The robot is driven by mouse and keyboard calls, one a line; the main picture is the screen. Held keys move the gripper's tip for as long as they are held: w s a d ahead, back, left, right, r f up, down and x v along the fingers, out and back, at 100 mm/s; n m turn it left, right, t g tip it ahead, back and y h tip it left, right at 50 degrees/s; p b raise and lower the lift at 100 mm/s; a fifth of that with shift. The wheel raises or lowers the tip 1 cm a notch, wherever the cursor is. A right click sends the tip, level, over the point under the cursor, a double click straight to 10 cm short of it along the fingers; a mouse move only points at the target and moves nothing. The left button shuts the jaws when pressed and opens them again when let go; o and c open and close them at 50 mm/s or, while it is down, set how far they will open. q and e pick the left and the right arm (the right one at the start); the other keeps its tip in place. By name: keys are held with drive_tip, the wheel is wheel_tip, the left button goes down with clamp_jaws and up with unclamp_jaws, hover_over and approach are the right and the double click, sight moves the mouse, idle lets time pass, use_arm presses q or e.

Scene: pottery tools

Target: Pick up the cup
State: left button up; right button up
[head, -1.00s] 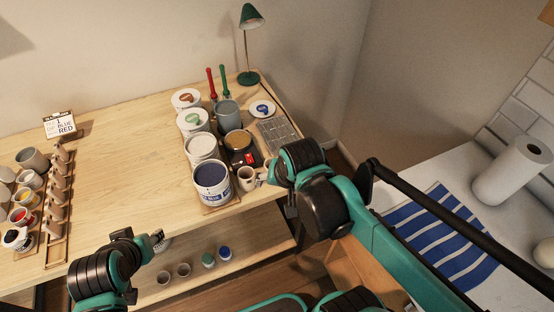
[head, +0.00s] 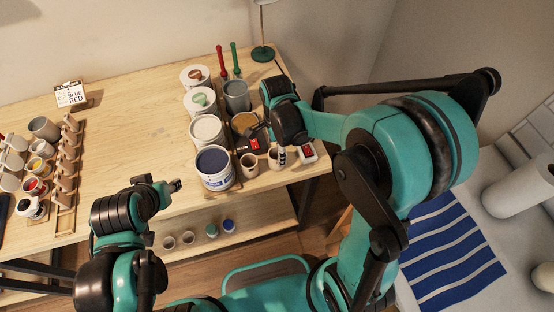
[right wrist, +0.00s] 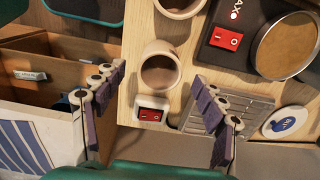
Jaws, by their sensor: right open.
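Two small beige cups stand near the front edge of the table; the left cup (head: 249,165) is clear, and the right cup (head: 274,158) is partly hidden by my right gripper (head: 270,145). In the right wrist view, a cup (right wrist: 160,70) stands upright between the spread fingers of my right gripper (right wrist: 158,82), with brown inside. The fingers look apart from it, and the gripper is open and empty. The other cup (right wrist: 181,6) is cut by the top edge. My left gripper (head: 174,186) is before the table's front edge; its jaw state is unclear.
A red-switch box (head: 307,152) sits right of the cups. A blue-labelled bucket (head: 214,168) and several tubs stand left and behind. Cups and a wooden rack (head: 66,180) are at the left. The table (head: 130,135) is clear between.

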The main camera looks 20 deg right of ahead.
wheel_tip(320, 180, down, 3)
drive_tip(key=shift+f+b, duration=0.15)
drive_tip(key=shift+b, duration=0.2)
drive_tip(key=c, duration=1.3)
drive_tip(key=shift+o, duration=0.2)
